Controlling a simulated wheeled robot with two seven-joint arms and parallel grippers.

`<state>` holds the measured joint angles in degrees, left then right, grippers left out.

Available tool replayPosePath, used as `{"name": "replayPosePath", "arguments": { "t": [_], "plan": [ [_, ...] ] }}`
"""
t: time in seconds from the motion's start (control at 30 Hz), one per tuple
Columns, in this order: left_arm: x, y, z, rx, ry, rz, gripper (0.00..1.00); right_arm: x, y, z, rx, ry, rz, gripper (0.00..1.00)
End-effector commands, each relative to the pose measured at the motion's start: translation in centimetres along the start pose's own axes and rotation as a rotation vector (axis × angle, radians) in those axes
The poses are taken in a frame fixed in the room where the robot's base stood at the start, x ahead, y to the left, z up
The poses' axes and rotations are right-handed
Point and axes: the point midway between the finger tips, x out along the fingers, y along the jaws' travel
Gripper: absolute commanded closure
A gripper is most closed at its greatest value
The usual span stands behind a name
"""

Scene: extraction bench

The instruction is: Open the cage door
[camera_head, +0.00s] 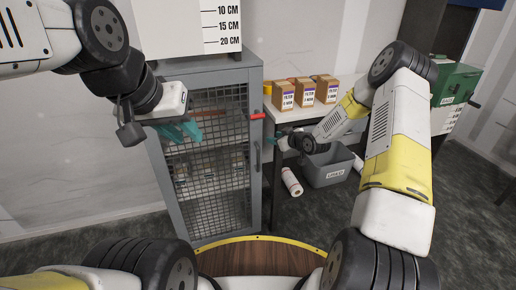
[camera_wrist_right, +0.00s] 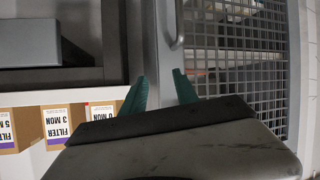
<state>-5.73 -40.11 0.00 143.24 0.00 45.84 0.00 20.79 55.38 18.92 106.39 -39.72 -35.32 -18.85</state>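The grey cage (camera_head: 158,172) stands in the middle of the head view, its mesh door (camera_head: 224,196) shut. A red latch (camera_head: 257,116) sits at the door's upper right edge, with a vertical grey handle (camera_head: 257,158) below it. The handle (camera_wrist_right: 176,22) also shows at the top of the right wrist view. My right gripper (camera_head: 283,143) is just right of the cage edge. Its teal fingers (camera_wrist_right: 160,90) are apart, with nothing seen between them, short of the handle in that view. My left gripper (camera_head: 186,131) is in front of the upper door, its teal fingers seemingly apart and empty.
Several filter boxes (camera_head: 306,92) stand on a white bench right of the cage. A grey bin (camera_head: 328,168) and a white roll (camera_head: 291,181) are under it. A green box (camera_head: 455,84) stands far right. Floor before the cage is partly open.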

Motion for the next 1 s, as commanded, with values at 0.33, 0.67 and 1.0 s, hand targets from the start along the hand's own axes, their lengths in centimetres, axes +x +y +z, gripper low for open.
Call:
{"name": "replayPosePath", "arguments": {
  "t": [0.33,0.67,1.0],
  "plan": [
    [0.0,0.0,0.0,0.0,0.0,0.0,0.71,5.2,-5.0,9.4,0.127,0.318,0.025,0.64],
    [0.0,0.0,0.0,0.0,0.0,0.0,0.71,5.7,-6.7,11.9,0.18,0.44,0.079,0.64],
    [0.0,0.0,0.0,0.0,0.0,0.0,0.71,10.2,-6.2,9.8,0.179,0.439,0.078,0.64]
  ]
}}
